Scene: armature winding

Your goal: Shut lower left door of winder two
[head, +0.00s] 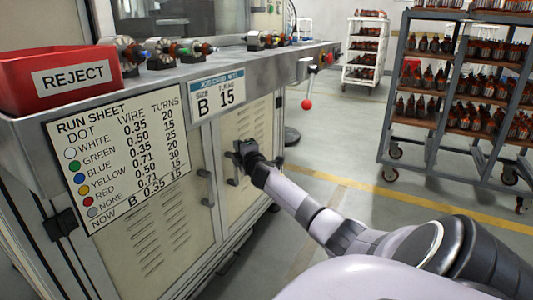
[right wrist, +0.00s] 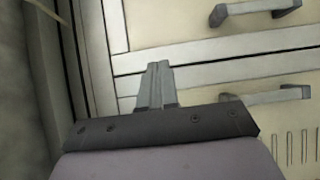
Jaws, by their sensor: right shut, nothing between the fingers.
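The bench-like winder cabinet has two lower doors. The lower left door (head: 150,250) is pale, with louvre slots and a dark bar handle (head: 206,188); the run sheet covers its upper part. It looks about flush with the frame, but I cannot tell if it is fully shut. The right door (head: 250,125) stands beside it. My right gripper (head: 241,152) is at the cabinet front, near the right door's handle. In the right wrist view its fingers (right wrist: 156,85) are shut and empty before the door panels; two handles (right wrist: 264,96) show. Contact is unclear. My left gripper is out of view.
A red reject bin (head: 70,80) and several wound armatures (head: 190,50) sit on the cabinet top. A red-knobbed lever (head: 307,103) hangs at its right end. Loaded racks (head: 455,90) stand at the right. Floor between them and the cabinet is clear.

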